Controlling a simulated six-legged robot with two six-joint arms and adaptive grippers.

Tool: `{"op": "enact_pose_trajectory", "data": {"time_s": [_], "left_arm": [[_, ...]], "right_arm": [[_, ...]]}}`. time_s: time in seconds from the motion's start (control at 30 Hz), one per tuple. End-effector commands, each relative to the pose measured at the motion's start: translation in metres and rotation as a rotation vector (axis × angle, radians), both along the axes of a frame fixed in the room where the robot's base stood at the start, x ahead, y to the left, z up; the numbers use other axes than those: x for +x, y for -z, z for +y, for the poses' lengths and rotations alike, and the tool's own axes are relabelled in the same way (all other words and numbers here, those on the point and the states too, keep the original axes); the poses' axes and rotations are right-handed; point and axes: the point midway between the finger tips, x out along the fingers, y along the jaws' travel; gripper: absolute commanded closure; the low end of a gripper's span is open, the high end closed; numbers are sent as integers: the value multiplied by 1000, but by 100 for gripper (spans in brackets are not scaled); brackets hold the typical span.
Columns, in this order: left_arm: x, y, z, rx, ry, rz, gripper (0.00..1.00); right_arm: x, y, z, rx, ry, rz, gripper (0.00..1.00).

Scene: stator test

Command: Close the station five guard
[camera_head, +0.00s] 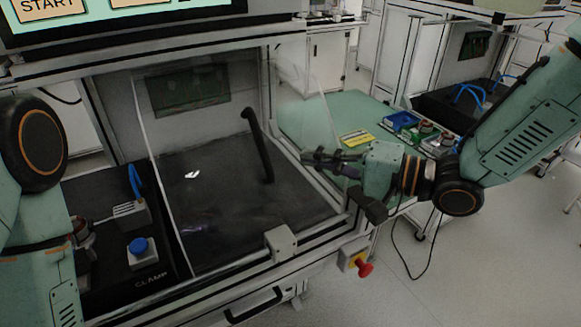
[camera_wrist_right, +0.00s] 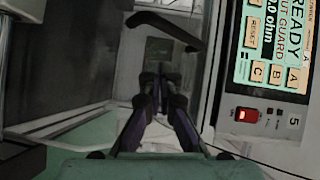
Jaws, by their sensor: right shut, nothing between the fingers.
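The station five guard (camera_head: 215,215) is a clear pane with a thin pale left edge. In the head view it lies over the right part of the station's dark bay, and the clamp area at left is uncovered. Its black bar handle (camera_head: 258,146) stands at the pane's right part. My right gripper (camera_head: 308,158) is shut and empty, to the right of the handle and apart from it. In the right wrist view the shut fingertips (camera_wrist_right: 161,76) point toward the bay, with the handle (camera_wrist_right: 165,29) beyond them.
A clamp block with a blue button (camera_head: 140,247) stands at the bay's left. A red stop knob (camera_head: 364,268) sticks out at the front. The station screen (camera_wrist_right: 275,45) reads "READY" and "GUARD", above a lit red switch (camera_wrist_right: 246,115). Blue bins (camera_head: 401,121) stand on the green side table.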

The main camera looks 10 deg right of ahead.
Motion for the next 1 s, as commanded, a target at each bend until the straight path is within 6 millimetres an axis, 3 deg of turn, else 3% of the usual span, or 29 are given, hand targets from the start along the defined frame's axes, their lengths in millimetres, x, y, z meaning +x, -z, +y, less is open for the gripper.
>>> {"op": "enact_pose_trajectory", "data": {"time_s": [0.5,1.0], "left_arm": [[0,9,0,0,0,0,29],[0,9,0,0,0,0,29]], "right_arm": [[-3,6,42,-1,-2,1,100],[-3,6,46,1,0,0,100]]}}
